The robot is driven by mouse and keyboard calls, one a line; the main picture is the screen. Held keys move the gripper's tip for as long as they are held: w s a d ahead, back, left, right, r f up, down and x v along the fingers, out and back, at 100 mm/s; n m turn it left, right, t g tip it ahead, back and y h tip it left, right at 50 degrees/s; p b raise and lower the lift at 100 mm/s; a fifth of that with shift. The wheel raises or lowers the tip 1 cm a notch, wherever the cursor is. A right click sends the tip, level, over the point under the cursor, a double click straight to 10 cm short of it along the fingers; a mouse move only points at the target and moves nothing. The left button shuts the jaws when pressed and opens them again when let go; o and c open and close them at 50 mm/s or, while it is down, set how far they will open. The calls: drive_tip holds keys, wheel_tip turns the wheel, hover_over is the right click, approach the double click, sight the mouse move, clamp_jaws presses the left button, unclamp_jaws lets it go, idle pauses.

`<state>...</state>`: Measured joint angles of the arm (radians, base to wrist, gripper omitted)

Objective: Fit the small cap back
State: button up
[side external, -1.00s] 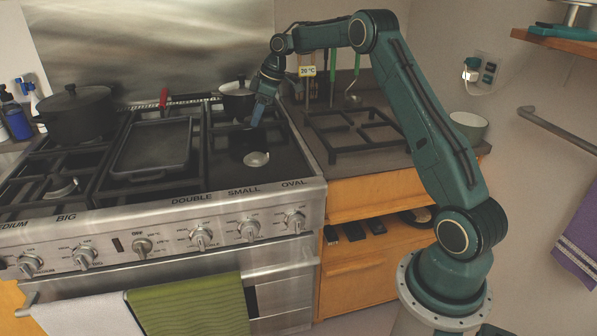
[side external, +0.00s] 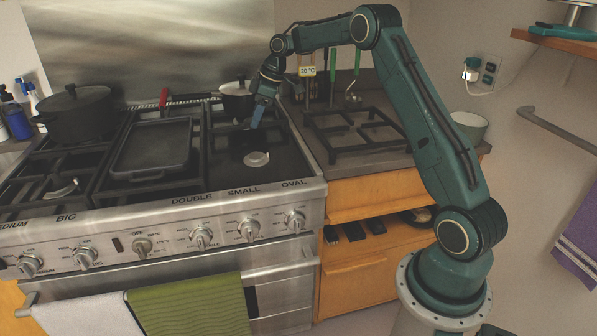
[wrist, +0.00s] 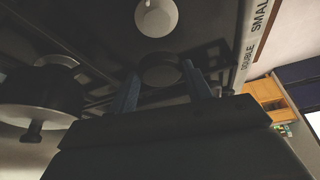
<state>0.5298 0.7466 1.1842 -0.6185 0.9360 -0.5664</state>
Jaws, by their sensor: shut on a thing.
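My gripper (side external: 256,124) points down over the right part of the stove. In the wrist view its two blue fingers (wrist: 160,82) are shut on a dark round cap (wrist: 160,68), held between the fingertips. In the side view the cap is too dark to make out clearly against the hob. The pale round burner (side external: 256,159), lettered SMALL on the front edge, lies bare on the black hob, in front of the fingertips. It also shows in the wrist view (wrist: 156,17), apart from the cap.
A lidded pot (side external: 238,101) stands behind the gripper, and shows close at the left of the wrist view. A griddle pan (side external: 151,150) lies to the left. A loose black grate (side external: 357,133) rests on the counter to the right. Hob around the bare burner is clear.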

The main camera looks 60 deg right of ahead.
drive_tip(key=shift+s+a, duration=0.15)
drive_tip(key=shift+a, duration=0.05)
drive_tip(key=shift+f, duration=0.15)
idle(0.3)
drive_tip(key=shift+f, duration=4.65)
drive_tip(key=o, duration=1.1)
drive_tip(key=v, duration=1.3)
drive_tip(key=shift+s+r, duration=0.1)
drive_tip(key=shift+r, duration=0.25)
